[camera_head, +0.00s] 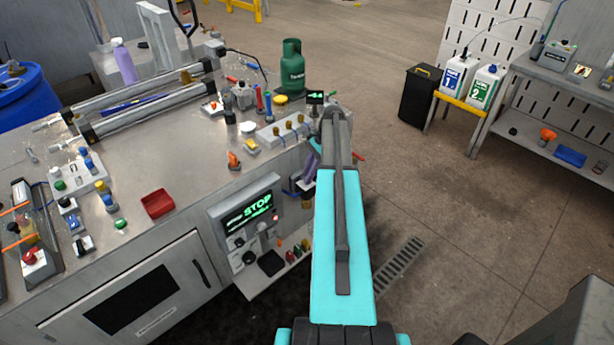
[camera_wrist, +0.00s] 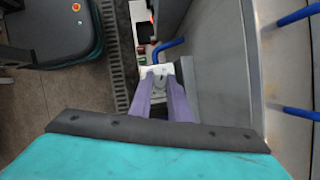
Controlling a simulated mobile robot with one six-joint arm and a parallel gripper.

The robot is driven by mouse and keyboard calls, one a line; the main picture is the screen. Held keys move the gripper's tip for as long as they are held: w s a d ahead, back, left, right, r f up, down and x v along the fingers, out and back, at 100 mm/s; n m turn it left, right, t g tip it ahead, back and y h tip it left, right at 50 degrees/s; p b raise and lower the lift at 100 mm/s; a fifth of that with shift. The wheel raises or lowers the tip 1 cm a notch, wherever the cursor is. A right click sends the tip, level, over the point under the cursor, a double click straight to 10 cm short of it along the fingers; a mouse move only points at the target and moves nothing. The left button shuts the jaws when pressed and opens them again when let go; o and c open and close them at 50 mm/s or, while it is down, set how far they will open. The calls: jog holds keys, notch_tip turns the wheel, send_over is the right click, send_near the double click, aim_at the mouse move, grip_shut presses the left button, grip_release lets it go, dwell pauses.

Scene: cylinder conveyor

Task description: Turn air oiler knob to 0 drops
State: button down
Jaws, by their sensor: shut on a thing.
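In the wrist view my gripper (camera_wrist: 160,76) reaches away from the camera with its two purple fingers. The fingertips are shut on a small pale grey part, which appears to be the air oiler knob (camera_wrist: 158,72), low beside the grey cabinet side. The fingers cover much of it, and I cannot read its drop setting. In the head view my gripper (camera_head: 308,172) shows only as a bit of purple at the bench's right end. My turquoise arm hides the rest of it and the knob.
Blue bent handles (camera_wrist: 294,17) stick out beside the fingers, and another blue bar (camera_wrist: 167,46) is just beyond the tips. The workbench (camera_head: 185,185) is crowded with parts. A green gas bottle (camera_head: 292,70) stands at its back. Open floor (camera_head: 440,215) lies to the right.

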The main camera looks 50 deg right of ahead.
jog(key=c, duration=1.7)
grip_release()
jog(key=shift+o, duration=0.2)
jog(key=b+v, duration=0.4)
jog(key=v, duration=1)
